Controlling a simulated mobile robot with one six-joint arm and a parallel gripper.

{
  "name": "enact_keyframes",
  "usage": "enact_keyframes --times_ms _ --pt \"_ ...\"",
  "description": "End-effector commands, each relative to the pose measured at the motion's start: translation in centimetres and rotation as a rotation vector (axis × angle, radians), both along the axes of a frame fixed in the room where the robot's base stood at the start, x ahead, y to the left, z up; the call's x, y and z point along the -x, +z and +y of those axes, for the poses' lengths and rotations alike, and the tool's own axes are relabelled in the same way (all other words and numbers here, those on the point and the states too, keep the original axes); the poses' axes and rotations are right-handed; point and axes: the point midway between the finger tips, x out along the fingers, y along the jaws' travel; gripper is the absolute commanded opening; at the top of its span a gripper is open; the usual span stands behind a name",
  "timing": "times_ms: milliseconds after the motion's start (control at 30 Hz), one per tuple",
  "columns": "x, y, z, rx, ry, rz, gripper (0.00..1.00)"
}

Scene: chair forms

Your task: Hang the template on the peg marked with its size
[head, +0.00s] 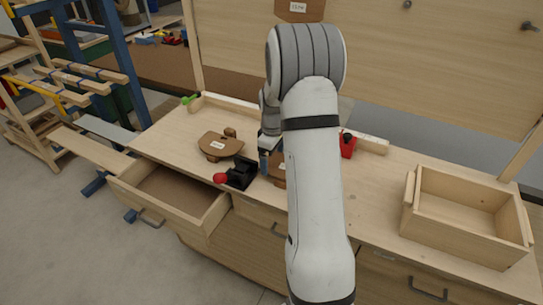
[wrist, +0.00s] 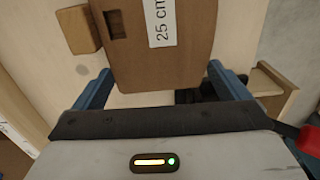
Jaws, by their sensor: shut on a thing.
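A brown template (wrist: 180,62) with a white label reading "25 cm" is between the two blue fingers of my gripper (wrist: 160,72) in the wrist view. My gripper is shut on it by its side edges. In the head view, my gripper (head: 267,158) is low over the workbench, and only a brown part of the held template (head: 279,170) shows past my arm. A labelled brown template (head: 299,14) hangs on the back panel at the top. Pegs (head: 407,5) (head: 528,26) stand bare at the upper right; no size marks are readable.
A black clamp with a red knob (head: 220,178) stands at the bench's front edge, close to my gripper. An open drawer (head: 165,190) juts out at the left.

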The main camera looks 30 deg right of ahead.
Motion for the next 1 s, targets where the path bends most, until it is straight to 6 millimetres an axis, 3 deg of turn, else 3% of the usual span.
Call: enact_keyframes --times_ms 200,233,267,667,1000 --pt "-0.1 0.0 0.0 0.002 0.002 -0.003 0.58" --pt "-0.1 -0.1 0.0 0.002 0.002 -0.003 0.97" --pt "-0.1 -0.1 0.0 0.002 0.002 -0.003 1.0" --pt "-0.1 -0.6 0.1 0.001 0.002 -0.002 1.0" --pt "-0.6 5.8 0.2 0.002 0.003 -0.005 1.0"
